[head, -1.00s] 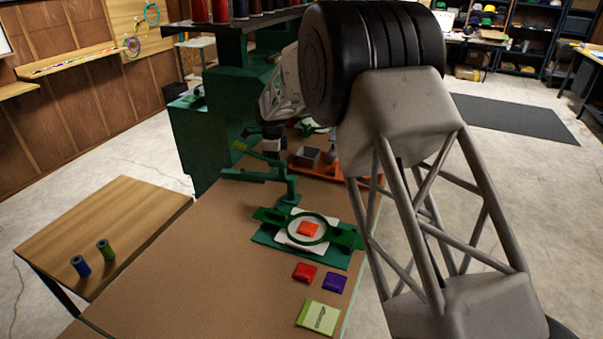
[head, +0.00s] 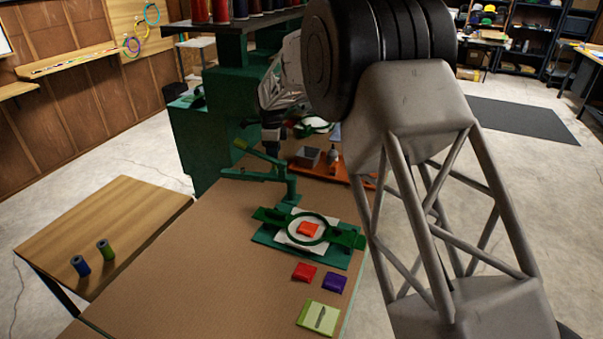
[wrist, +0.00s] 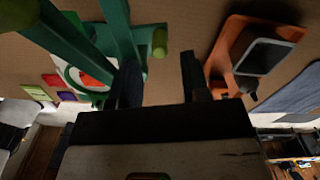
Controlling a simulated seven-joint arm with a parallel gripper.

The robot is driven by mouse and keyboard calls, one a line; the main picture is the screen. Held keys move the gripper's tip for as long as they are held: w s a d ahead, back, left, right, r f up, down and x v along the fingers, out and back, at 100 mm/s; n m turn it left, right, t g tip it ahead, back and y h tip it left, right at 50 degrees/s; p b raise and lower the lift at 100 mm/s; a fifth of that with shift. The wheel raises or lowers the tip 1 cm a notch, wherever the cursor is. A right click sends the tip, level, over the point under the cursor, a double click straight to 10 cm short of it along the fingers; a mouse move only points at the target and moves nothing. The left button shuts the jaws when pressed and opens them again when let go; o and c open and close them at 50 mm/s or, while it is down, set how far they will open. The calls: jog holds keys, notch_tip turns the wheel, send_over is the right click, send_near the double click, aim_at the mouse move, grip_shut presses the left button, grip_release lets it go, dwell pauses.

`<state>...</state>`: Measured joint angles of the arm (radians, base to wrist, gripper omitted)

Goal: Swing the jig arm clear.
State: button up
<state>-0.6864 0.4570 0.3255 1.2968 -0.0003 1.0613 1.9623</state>
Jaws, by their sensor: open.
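The green jig arm (head: 265,162) slants up and left from its post to a lime knob (head: 240,144) in the head view. In the wrist view, green bars and a lime knob (wrist: 160,42) appear just beyond my fingertips. My gripper (head: 274,146) is near the arm's upper side, right of the knob in the head view. In the wrist view my gripper (wrist: 160,66) is open and empty, its two dark fingers apart. Whether a finger touches the arm cannot be told. The green hoop (head: 307,228) holds white cloth with an orange patch (head: 308,229) on it.
An orange tray (head: 345,175) with a grey box (head: 309,157) and a small bottle (head: 333,158) lies behind the jig. Red (head: 304,271), purple (head: 334,282) and lime (head: 318,318) pieces lie in front. The left part of the brown tabletop (head: 190,270) is clear.

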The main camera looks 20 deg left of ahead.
jog(key=shift+r, duration=1.15)
jog(key=shift+d, duration=0.1)
jog(key=shift+d+r, duration=0.2)
jog(key=s+d+r+n, duration=0.2)
jog(key=s+d+r, duration=0.3)
jog(key=d, duration=0.8)
jog(key=s+d+r+n+t, duration=0.1)
jog(key=s+d+r+n, duration=0.15)
jog(key=d+r, duration=0.65)
jog(key=s+d+r+n, duration=0.25)
jog(key=s+d, duration=0.25)
jog(key=d, duration=1.1)
jog(key=s+d+r+n, duration=0.2)
jog(key=s+d, duration=0.7)
jog(key=d, duration=0.1)
jog(key=s+d+f+n, duration=0.1)
jog(key=s+d+f, duration=0.1)
jog(key=s+d, duration=0.3)
jog(key=s+d+f+n+t, duration=0.1)
jog(key=s+d, duration=0.3)
jog(key=s, duration=0.8)
jog(key=s+d+f+n, duration=0.3)
jog(key=s+d, duration=0.2)
jog(key=s, duration=0.3)
jog(key=shift+s+d+f+t, duration=0.3)
jog(key=shift+s+f, duration=0.05)
